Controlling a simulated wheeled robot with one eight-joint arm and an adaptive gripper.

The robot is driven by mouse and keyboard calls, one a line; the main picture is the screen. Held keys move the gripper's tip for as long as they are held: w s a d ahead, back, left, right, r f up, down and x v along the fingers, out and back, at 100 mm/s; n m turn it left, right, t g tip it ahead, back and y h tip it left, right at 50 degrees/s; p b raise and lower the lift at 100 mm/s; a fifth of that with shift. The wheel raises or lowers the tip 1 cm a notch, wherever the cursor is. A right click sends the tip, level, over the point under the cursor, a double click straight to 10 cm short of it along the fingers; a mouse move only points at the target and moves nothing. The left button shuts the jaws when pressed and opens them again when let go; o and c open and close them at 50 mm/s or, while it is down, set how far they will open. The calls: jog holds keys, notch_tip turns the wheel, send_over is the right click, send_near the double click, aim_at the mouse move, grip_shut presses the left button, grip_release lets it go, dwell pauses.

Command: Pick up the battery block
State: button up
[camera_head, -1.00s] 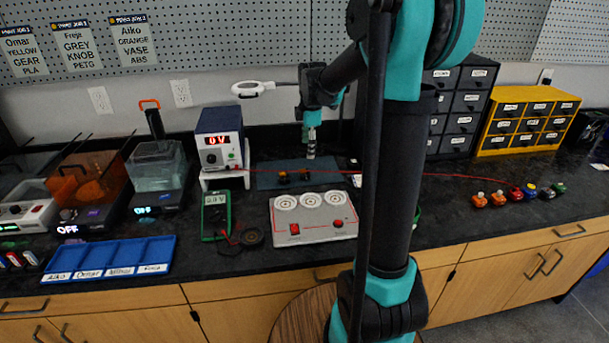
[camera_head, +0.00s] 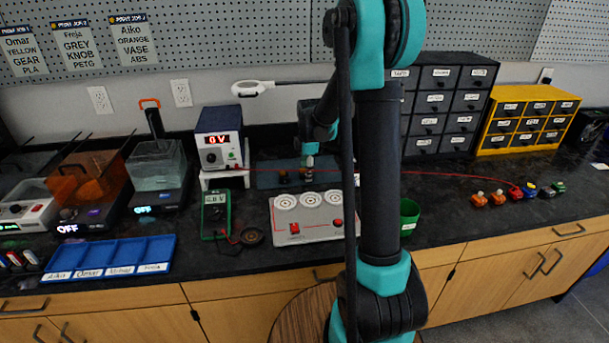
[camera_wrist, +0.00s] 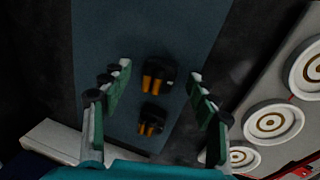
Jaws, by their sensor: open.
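Two small dark blocks with orange-gold cylinders lie on the blue-grey mat (camera_head: 265,183). They look alike, and I cannot tell which is the battery block. The right one (camera_head: 307,176) shows in the wrist view as the upper block (camera_wrist: 158,75), between my fingers in the picture. The left one (camera_head: 283,177) is the lower block (camera_wrist: 152,119) in the wrist view, nearer the palm side of the picture. My gripper (camera_head: 309,164) points down over the right block, and its fingers (camera_wrist: 158,90) are spread and empty. No finger visibly touches a block.
A grey panel with three white rings (camera_head: 312,228) is in front of the mat. A power supply (camera_head: 219,140) on a white stand is to the left. A red wire (camera_head: 440,174) runs across the bench. A green cup (camera_head: 409,212) stands right of the panel, beside my arm.

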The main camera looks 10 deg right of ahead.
jog(key=c, duration=1.3)
